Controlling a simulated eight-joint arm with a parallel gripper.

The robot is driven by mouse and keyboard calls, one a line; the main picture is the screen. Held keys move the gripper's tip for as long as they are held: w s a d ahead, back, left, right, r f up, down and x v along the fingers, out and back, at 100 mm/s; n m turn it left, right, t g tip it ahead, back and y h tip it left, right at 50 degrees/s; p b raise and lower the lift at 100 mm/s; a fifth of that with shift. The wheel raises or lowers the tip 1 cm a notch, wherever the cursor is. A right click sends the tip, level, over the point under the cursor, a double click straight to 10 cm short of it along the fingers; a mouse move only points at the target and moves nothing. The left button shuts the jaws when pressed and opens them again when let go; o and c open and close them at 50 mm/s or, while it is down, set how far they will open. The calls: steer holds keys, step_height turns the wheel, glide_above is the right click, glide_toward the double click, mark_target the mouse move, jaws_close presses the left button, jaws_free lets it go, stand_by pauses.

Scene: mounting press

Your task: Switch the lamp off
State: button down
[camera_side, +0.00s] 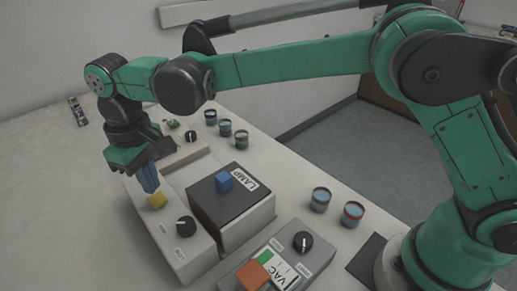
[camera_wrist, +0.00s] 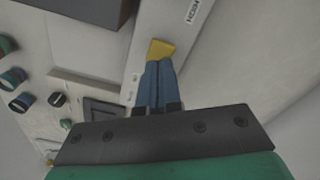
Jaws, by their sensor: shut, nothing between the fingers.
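A box with a dark top (camera_side: 207,199) and a "LAMP" label (camera_side: 244,178) stands near the middle of the side view, with a blue block-shaped button (camera_side: 224,180) on top. Whether a lamp is lit I cannot tell. My gripper (camera_side: 149,187) points down, left of the LAMP box, its blue fingers shut with nothing between them. The fingertips are close to a yellow block-shaped button (camera_side: 157,201) on a long white panel (camera_side: 179,249). In the wrist view the shut fingers (camera_wrist: 158,66) overlap the near edge of the yellow button (camera_wrist: 160,48); contact is unclear.
A black knob (camera_side: 185,226) sits on the long panel. A "VAC" box (camera_side: 275,268) with an orange block (camera_side: 252,275) and another knob (camera_side: 303,241) is at the front. Several small jars (camera_side: 320,199) stand along the table's right side.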

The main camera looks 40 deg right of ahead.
mark_target(158, 197)
steer(key=shift+r, duration=2.5)
steer(key=shift+d, duration=0.1)
steer(key=d+r+m+t, duration=0.2)
steer(key=d+r, duration=0.1)
steer(key=d, duration=0.5)
steer(key=s+d+f+m+t, duration=0.2)
steer(key=s+d, duration=0.3)
steer(key=d, duration=0.2)
steer(key=s+d+f+m+t, duration=0.2)
steer(key=s+d, duration=0.3)
steer(key=d, duration=0.3)
steer(key=shift+s+d+f+t, duration=0.3)
steer(key=shift+s+t, duration=0.1)
steer(key=shift+t, duration=0.2)
